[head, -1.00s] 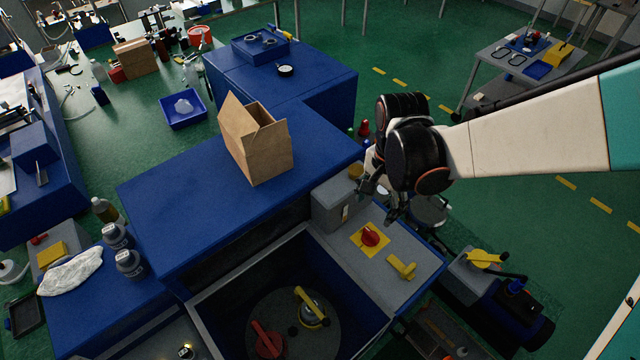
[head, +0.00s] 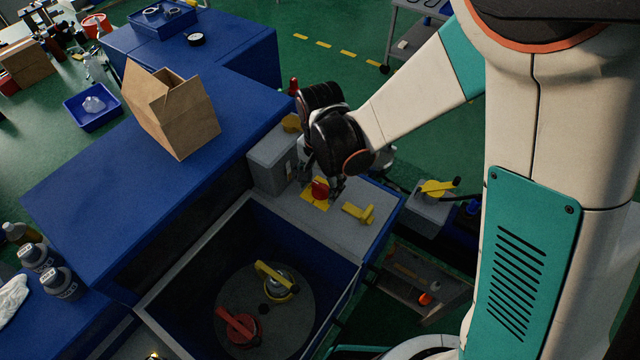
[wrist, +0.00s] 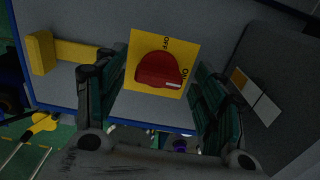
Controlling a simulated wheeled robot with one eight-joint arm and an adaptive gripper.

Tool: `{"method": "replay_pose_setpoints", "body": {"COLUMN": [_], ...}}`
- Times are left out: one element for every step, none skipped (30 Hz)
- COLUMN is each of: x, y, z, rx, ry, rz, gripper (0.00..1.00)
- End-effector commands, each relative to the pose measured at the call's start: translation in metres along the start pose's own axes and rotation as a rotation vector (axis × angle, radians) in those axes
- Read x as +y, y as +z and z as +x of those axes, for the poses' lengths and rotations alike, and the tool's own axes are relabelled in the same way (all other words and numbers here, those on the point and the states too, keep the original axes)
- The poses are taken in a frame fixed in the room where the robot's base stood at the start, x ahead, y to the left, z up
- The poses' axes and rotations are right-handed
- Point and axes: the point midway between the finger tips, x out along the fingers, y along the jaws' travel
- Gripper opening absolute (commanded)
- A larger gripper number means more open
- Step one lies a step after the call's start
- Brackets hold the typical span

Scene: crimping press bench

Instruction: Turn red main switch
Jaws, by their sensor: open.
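The red main switch (head: 320,189) is a red rotary knob on a yellow plate, on the grey panel top beside a grey box. In the wrist view the red knob (wrist: 158,70) sits in the middle of the yellow plate (wrist: 186,42), which carries the letters OFF and ON. My gripper (head: 322,183) is right over the switch in the head view. In the wrist view my gripper (wrist: 155,90) is open, with one finger at each side of the knob. The fingers look apart from the knob; their exact height above the panel cannot be told.
A yellow handle (head: 358,213) stands on the same panel, near the switch. The grey box (head: 271,160) rises close beside my gripper. An open bin with a red handle (head: 237,326) and a yellow handle (head: 273,277) lies in front. A cardboard box (head: 172,112) stands on the blue top.

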Motion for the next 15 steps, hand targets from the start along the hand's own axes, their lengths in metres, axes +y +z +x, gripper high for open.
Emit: {"method": "replay_pose_setpoints", "body": {"x": [0.0, 0.0, 0.0, 0.0, 0.0, 0.0, 0.0, 0.0, 0.0, 0.0, 0.0, 0.0, 0.0, -0.0001, -0.0001], "y": [-0.0001, -0.0001, -0.0001, -0.0001, -0.0002, -0.0001, -0.0002, -0.0002, -0.0002, -0.0002, -0.0002, -0.0002, -0.0002, -0.0002, -0.0002], "z": [-0.0001, -0.0003, -0.0004, -0.0004, -0.0004, -0.0004, -0.0005, -0.0005, -0.0004, -0.0005, -0.0004, -0.0004, -0.0004, -0.0004, -0.0004], "rx": [0.0, 0.0, 0.0, 0.0, 0.0, 0.0, 0.0, 0.0, 0.0, 0.0, 0.0, 0.0, 0.0, 0.0, 0.0], "ry": [0.0, 0.0, 0.0, 0.0, 0.0, 0.0, 0.0, 0.0, 0.0, 0.0, 0.0, 0.0, 0.0, 0.0, 0.0], "rz": [0.0, 0.0, 0.0, 0.0, 0.0, 0.0, 0.0, 0.0, 0.0, 0.0, 0.0, 0.0, 0.0, 0.0, 0.0], "gripper": [0.63, 0.63, 0.63, 0.63, 0.63, 0.54, 0.47, 0.41, 0.32, 0.25, 0.19, 0.19, 0.19, 0.19, 0.19]}}
